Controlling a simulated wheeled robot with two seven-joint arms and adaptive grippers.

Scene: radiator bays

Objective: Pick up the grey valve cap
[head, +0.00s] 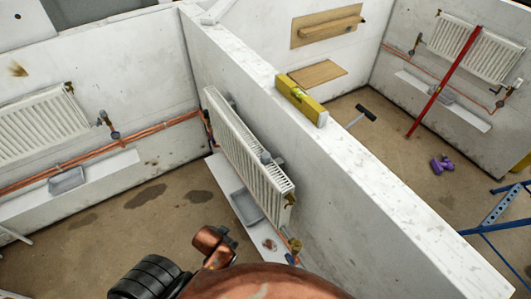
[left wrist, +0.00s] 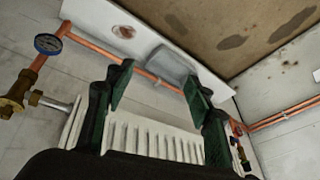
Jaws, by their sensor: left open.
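My left gripper (left wrist: 158,82) is open, with two dark green fingers apart and nothing between them in the left wrist view. In the head view its dark fingers (head: 229,241) show only in part, beside the lower part of the middle radiator. A small grey rounded piece (head: 265,157) sits at the top edge of the middle radiator (head: 240,150); I cannot tell for sure whether it is the grey valve cap. It is well apart from the gripper. In the left wrist view the white radiator (left wrist: 140,138) lies behind the fingers, and no clear grey cap shows. My right gripper is not in view.
A grey tray (head: 246,206) rests on the white ledge below the radiator; it also shows in the left wrist view (left wrist: 172,65). A blue gauge (left wrist: 47,43), brass valve (left wrist: 18,92) and copper pipe are nearby. A partition wall (head: 330,160) carries a yellow level (head: 301,100).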

